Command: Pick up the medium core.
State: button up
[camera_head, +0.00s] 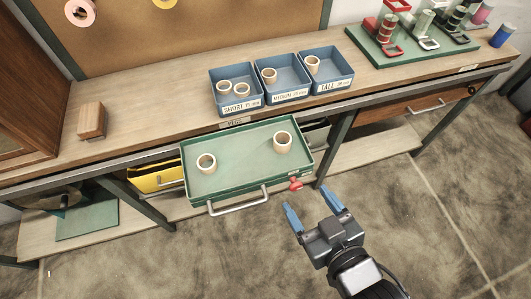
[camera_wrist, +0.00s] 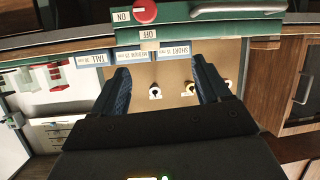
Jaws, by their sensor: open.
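The blue bin labelled MEDIUM (camera_head: 291,95) stands on the bench between the SHORT bin (camera_head: 242,105) and the TALL bin (camera_head: 335,86). A pale ring-shaped core (camera_head: 269,75) is in the MEDIUM bin. Two cores lie in the SHORT bin and one in the TALL bin. Two more cores, a left one (camera_head: 206,163) and a right one (camera_head: 282,142), sit in the green drawer tray (camera_head: 240,165); their size class is unclear. My gripper (camera_head: 311,207) is open and empty, in front of the tray's right end. In the wrist view nothing is between its blue fingers (camera_wrist: 162,78).
The open tray with its metal handle (camera_head: 238,203) juts out from the bench. A red knob (camera_head: 295,185) is at its right corner. A wooden block (camera_head: 92,120) lies left on the bench; a green board (camera_head: 413,44) with coloured parts is at right. The floor in front is clear.

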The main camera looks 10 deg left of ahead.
aim_at(203, 158)
jog(key=a+g, duration=0.1)
jog(key=a, duration=0.4)
jog(key=w+a+n+g+y+b, duration=0.1)
jog(key=a, duration=0.5)
jog(key=a+n+y, duration=0.1)
jog(key=a, duration=0.5)
jog(key=shift+w+a+f+g, duration=0.15)
jog(key=shift+a+f+g, duration=0.05)
jog(key=shift+f+g, duration=0.2)
jog(key=x, duration=0.6)
jog(key=shift+a+r, duration=0.1)
jog(key=shift+a, duration=0.4)
jog(key=shift+w+a+f, duration=0.25)
jog(key=shift+a, duration=0.1)
jog(key=shift+c, duration=0.2)
jog(key=c, duration=1.1)
